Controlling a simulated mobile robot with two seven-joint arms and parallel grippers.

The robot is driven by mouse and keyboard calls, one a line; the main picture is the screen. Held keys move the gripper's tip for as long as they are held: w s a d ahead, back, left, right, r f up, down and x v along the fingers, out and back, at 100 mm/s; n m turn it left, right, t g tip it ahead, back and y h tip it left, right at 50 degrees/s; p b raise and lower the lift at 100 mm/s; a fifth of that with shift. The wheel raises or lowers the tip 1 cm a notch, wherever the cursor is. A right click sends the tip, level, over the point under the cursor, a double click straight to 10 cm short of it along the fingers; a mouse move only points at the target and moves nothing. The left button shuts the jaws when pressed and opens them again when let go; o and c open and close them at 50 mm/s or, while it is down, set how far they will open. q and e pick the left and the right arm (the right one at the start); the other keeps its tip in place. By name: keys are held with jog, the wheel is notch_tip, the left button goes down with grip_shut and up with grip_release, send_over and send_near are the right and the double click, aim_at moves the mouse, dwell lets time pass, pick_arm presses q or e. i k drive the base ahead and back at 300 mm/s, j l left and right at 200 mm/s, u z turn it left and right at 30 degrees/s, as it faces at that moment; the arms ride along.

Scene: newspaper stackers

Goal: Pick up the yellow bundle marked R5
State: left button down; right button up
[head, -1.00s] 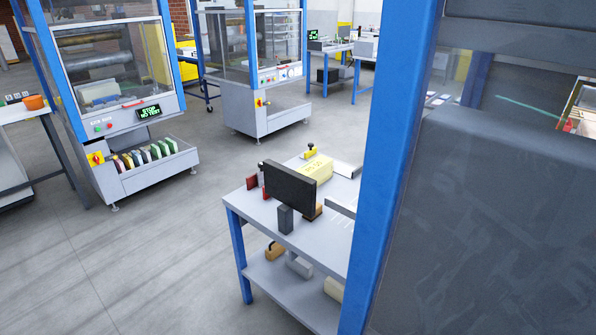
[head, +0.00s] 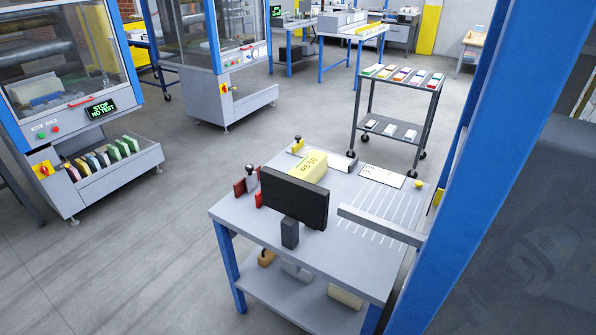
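A yellow bundle (head: 311,165) with dark lettering that looks like "R5 50" lies on the top of a grey table with blue legs (head: 315,222). A black flat panel (head: 294,197) stands in front of it and hides its lower near part. Neither of my grippers is in the head view.
A blue post (head: 485,170) and a dark panel (head: 535,240) fill the right side. A two-shelf cart (head: 432,88) with several coloured bundles stands behind. Machines stand at left, one with an open tray (head: 115,180) of coloured bundles. Grey floor (head: 140,270) lies free left of the table.

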aim_at(311, 169)
jog(key=j+z, duration=0.15)
jog(key=z, duration=0.5)
jog(key=j+z, duration=0.7)
jog(key=j, duration=0.2)
jog(key=k+j, duration=0.1)
jog(key=j, duration=0.3)
jog(key=j+z, duration=0.1)
jog(key=j, duration=0.3)
jog(key=k+j, duration=0.15)
jog(key=j, duration=0.25)
